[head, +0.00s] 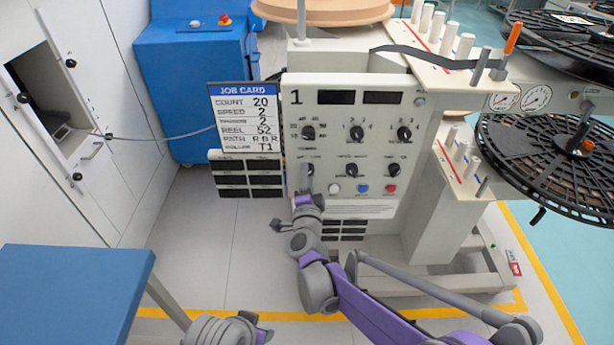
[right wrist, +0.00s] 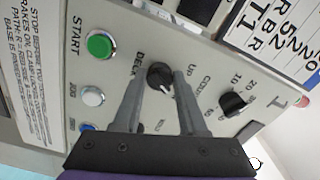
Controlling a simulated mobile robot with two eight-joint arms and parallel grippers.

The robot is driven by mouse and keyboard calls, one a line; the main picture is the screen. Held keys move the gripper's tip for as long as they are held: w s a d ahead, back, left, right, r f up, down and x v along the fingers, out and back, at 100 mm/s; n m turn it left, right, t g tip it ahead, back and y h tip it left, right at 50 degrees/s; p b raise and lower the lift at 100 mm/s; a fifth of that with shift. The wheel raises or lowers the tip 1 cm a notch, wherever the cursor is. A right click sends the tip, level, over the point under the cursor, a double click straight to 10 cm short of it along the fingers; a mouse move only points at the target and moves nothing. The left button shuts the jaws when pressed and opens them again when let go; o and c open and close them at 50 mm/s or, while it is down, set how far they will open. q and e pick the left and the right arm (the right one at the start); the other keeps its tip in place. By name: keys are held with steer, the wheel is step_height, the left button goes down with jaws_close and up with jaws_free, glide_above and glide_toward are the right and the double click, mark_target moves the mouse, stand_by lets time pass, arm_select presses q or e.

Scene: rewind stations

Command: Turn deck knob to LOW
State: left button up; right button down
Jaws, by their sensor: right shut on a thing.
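The deck knob (right wrist: 159,76) is a round black knob on the grey control panel (head: 375,115), with the words DECK and UP beside it in the right wrist view. A light pointer mark shows on its lower right side there. The lettering below it is too small to read surely. My right gripper (head: 306,190) is at the panel's lower left. Its two grey fingers stand on either side of the knob and are shut on it. My left gripper is not clearly seen.
Other black knobs (head: 356,133) sit above and right, with white, blue and red buttons (head: 391,188) below. A job card (head: 243,117) hangs left of the panel. Tape reels (head: 560,160) stick out at the right. A blue table (head: 75,285) stands at the lower left.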

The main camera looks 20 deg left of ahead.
stand_by(0.4)
steer(key=shift+c, duration=2.3)
jaws_free()
steer(key=v, duration=1.1)
steer(key=shift+p, duration=0.45)
steer(key=shift+w, duration=0.1)
